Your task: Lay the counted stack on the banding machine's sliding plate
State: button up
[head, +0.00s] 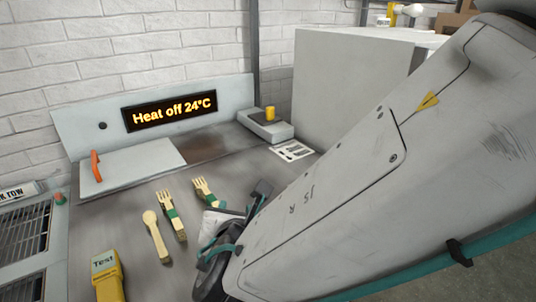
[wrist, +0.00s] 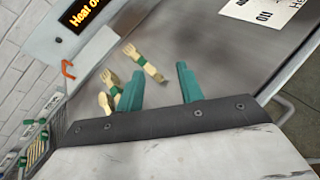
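In the head view a stack of pale wooden forks with a green band (head: 172,218) lies on the metal bench. A second green-banded fork stack (head: 204,190) lies to its right, close to my gripper. A wooden spoon (head: 156,237) lies left of both. In the wrist view one banded fork piece (wrist: 146,63) lies beyond the fingers, and another (wrist: 107,98) is partly behind the left finger. A white plate with an orange handle (head: 135,166) sits at the back left; I cannot tell whether it is the sliding plate.
A display (head: 171,111) reads "Heat off 24°C". A grey unit with a yellow cylinder (head: 266,127) and a printed card (head: 292,151) are at the back right. A yellow tester (head: 107,276) is at the front left, beside grilles (head: 24,236). A large grey cabinet (head: 345,90) stands behind.

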jog(key=s+d+r+m+g+h, duration=0.15)
jog(key=d+m+g+h, duration=0.25)
jog(key=d+m, duration=0.8)
jog(key=d+r+m+g+h, duration=0.4)
jog(key=d+m, duration=0.3)
jog(key=d, duration=0.9)
jog(key=s+d+m+g+y, duration=0.3)
jog(key=s+m+g+y, duration=0.1)
jog(key=s+m, duration=0.8)
jog(key=shift+s+m+y, duration=0.15)
jog(key=shift+m+y, duration=0.65)
jog(key=shift+o, duration=0.4)
jog(key=shift+s+a+r+m+y, duration=0.25)
jog(key=shift+s+a+m+y, duration=0.1)
jog(key=shift+m+y, duration=0.2)
jog(key=shift+c, duration=0.5)
